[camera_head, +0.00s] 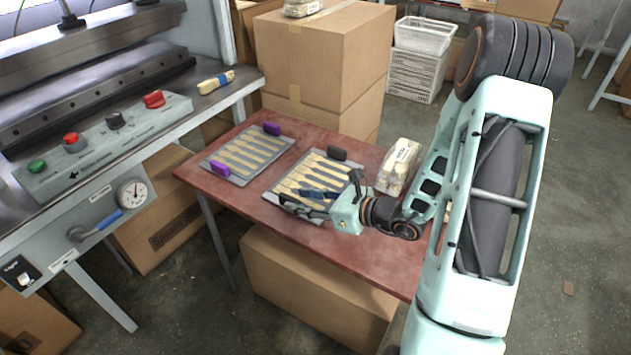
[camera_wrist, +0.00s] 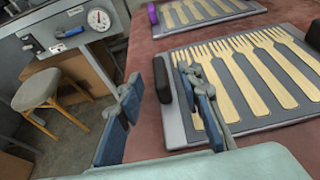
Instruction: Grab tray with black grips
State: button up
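The tray with black grips (camera_head: 318,213) is a grey plate of wooden forks on the red table. One black grip (camera_head: 337,154) stands at its far edge. In the wrist view, the tray (camera_wrist: 180,131) lies to the right, with its near black grip (camera_wrist: 162,79) at the left edge and the other black grip (camera_wrist: 314,36) at the right edge. My gripper (camera_head: 308,201) is low over the tray's near end. In the wrist view, my gripper (camera_wrist: 160,95) has its blue-padded fingers apart. The near grip appears between and beyond them; contact is not visible.
A similar tray with purple grips (camera_head: 231,180) lies to the left on the table (camera_head: 355,240). A clear bag (camera_head: 398,167) is at the right, near my arm. The press (camera_head: 95,130) stands left and cardboard boxes (camera_head: 320,55) stand behind.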

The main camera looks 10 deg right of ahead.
aim_at(294, 199)
jog(key=x, duration=0.4)
jog(key=shift+a, duration=0.1)
grip_shut()
